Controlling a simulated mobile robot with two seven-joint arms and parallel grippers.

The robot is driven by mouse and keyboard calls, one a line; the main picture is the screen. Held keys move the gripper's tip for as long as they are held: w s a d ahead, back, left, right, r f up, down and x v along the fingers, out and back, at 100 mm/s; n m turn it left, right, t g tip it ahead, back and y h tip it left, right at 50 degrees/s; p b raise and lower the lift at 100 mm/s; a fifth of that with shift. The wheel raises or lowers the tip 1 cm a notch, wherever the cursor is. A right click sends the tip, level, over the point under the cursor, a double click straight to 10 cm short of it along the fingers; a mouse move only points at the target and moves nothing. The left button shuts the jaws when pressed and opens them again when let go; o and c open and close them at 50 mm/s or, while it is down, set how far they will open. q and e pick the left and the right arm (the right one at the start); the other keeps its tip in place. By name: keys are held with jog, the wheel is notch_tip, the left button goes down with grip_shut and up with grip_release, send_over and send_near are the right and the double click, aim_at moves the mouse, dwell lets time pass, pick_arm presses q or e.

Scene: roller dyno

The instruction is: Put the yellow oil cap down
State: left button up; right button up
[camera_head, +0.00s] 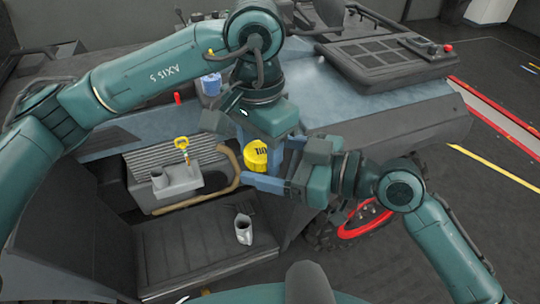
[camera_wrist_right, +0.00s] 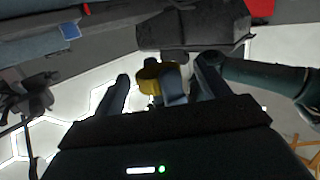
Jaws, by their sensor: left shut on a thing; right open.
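The yellow oil cap (camera_head: 256,155), with dark lettering on it, is held in the air in front of the engine bay. My left gripper (camera_head: 257,143) reaches down from above and is shut on the cap. My right gripper (camera_head: 270,166) comes from the right and is open, with its fingers on either side of the cap region. In the right wrist view the cap (camera_wrist_right: 150,77) shows between the open right fingers (camera_wrist_right: 160,88), beside a left finger. Whether the right fingers touch the cap cannot be told.
A grey engine block (camera_head: 178,186) with an open neck and a yellow-ringed dipstick (camera_head: 182,143) lies left of the grippers. A blue container (camera_head: 211,85) stands behind the left forearm.

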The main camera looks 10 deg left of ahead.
jog(key=shift+c, duration=0.5)
jog(key=c, duration=0.9)
jog(key=o, duration=1)
